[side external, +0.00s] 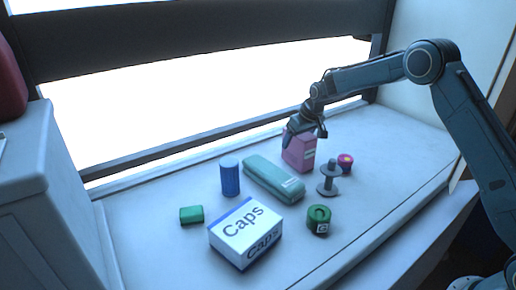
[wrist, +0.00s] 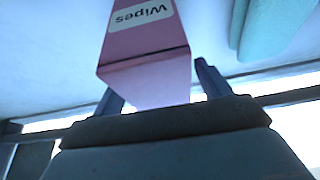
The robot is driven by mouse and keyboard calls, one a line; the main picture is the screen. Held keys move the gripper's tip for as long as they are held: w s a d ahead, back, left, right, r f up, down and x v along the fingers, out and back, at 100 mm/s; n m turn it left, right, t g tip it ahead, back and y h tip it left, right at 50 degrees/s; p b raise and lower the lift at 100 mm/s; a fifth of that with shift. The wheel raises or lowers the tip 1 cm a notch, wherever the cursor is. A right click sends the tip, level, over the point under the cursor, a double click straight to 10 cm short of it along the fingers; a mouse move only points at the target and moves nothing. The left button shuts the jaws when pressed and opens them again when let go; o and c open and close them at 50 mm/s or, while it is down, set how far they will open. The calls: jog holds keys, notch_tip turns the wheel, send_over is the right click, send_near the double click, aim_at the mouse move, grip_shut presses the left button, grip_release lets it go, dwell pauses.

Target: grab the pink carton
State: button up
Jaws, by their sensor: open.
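The pink carton (side external: 298,153) stands upright on the white surface at the back right of the group in the side external view. In the wrist view the pink carton (wrist: 145,55) bears a white label reading "Wipes". My gripper (side external: 304,128) is at the top of the carton, and its fingers partly cover the carton's upper end. In the wrist view my gripper (wrist: 158,88) is open, with one finger on each side of the carton's near end. I cannot tell whether the fingers touch it.
A teal case (side external: 273,178) lies just left of the carton. A grey dumbbell-shaped piece (side external: 328,178) and a small pink round item (side external: 345,163) stand to its right. A Caps box (side external: 245,232), blue cylinder (side external: 230,179), green block (side external: 191,214) and green roll (side external: 318,220) are nearer the front.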

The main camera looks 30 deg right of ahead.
jog(key=shift+f, duration=0.2)
dwell(0.5)
jog(key=c, duration=1.3)
jog(key=shift+o, duration=0.2)
jog(key=shift+r, duration=0.2)
notch_tip(320, 180, up, 20)
jog(key=shift+r, duration=0.15)
